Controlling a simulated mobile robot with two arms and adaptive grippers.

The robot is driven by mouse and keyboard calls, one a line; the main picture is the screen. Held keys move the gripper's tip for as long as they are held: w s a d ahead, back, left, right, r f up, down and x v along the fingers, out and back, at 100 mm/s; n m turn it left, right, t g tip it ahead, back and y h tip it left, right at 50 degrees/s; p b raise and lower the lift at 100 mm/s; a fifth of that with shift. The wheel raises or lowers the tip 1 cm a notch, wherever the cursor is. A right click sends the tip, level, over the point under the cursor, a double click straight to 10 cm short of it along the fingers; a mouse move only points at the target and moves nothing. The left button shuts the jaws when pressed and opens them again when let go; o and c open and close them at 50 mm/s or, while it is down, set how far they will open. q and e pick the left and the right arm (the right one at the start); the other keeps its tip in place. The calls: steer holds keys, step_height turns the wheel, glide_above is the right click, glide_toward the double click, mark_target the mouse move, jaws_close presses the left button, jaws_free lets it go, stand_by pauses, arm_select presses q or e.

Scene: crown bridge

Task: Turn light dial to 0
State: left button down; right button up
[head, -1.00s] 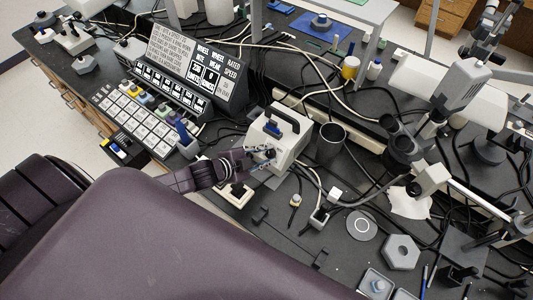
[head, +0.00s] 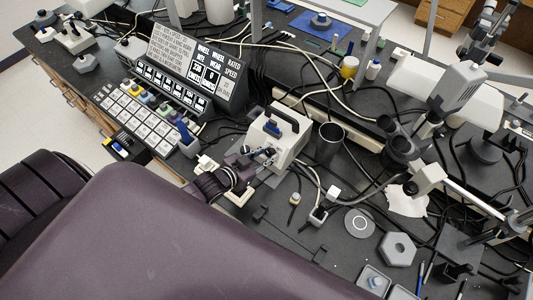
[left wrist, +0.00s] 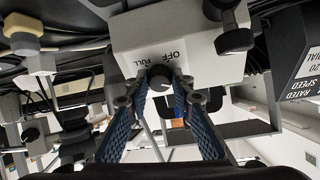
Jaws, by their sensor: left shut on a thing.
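The light box (head: 288,145) is a white box with a dark carry handle (head: 286,117), standing on the black bench in the middle of the head view. In the left wrist view its white front (left wrist: 190,35) carries the words OFF and FULL beside a round dark dial (left wrist: 160,78). My left gripper (head: 266,154) is at the front of the box. In the left wrist view its blue-padded fingers (left wrist: 160,82) are shut on the dial, one on each side. The dial's pointer mark cannot be made out. My right gripper is not in view.
A dark cup (head: 329,145) stands close right of the box. A sign panel (head: 200,70) and button pad (head: 145,115) are to the left. Cables lie around the box. A microscope (head: 440,100) stands at the right.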

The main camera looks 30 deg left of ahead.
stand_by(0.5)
arm_select(q)
steer(key=c, duration=1.7)
jaws_free()
steer(key=v, duration=1.2)
